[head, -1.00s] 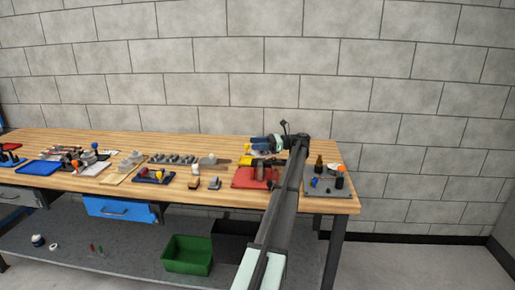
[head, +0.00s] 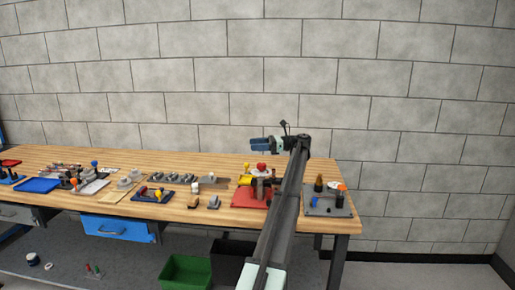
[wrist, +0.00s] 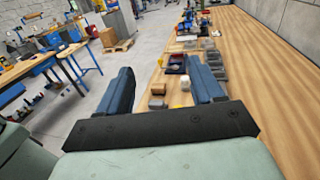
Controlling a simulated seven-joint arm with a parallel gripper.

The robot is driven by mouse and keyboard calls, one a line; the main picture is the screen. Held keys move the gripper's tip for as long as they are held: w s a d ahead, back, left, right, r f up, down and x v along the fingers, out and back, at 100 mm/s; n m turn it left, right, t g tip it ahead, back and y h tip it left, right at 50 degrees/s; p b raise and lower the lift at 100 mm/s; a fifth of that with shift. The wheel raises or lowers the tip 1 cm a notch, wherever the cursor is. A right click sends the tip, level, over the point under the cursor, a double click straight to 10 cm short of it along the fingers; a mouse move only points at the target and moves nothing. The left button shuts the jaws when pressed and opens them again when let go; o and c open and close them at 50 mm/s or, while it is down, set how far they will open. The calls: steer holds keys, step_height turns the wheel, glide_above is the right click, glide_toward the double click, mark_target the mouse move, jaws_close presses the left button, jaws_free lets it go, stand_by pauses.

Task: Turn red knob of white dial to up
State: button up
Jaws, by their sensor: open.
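A small red knob (head: 261,167) stands near the back of the bench, just above a red plate in the head view. A pale patch shows under it, but I cannot clearly make out a white dial face or which way the knob points. My gripper (head: 258,144) is above and behind the knob in this view, apart from it, its blue fingers pointing left. In the wrist view my gripper (wrist: 163,70) is open with nothing between the fingers. The red knob cannot be made out in the wrist view.
A grey plate (head: 335,208) with upright parts sits at the right end of the wooden bench (head: 130,218). Several small fixtures stand to the left. A green bin (head: 185,272) is below. The bench's back strip is clear.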

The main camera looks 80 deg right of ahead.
steer(key=w+a+f, duration=0.3)
steer(key=a, duration=0.4)
steer(key=w+a+f, duration=0.3)
steer(key=w+a, duration=0.1)
steer(key=a, duration=0.3)
steer(key=m+g+h, duration=1.4)
steer(key=m+h, duration=0.4)
steer(key=h, duration=0.4)
glide_toward(262, 167)
steer(key=d, duration=0.3)
steer(key=w+d, duration=0.1)
steer(key=d, duration=0.3)
steer(key=w+d, duration=0.1)
steer(key=d, duration=0.3)
steer(key=shift+w+d+r, duration=0.15)
steer(key=shift+r, duration=0.1)
steer(key=shift+c, duration=0.3)
steer(key=c, duration=0.9)
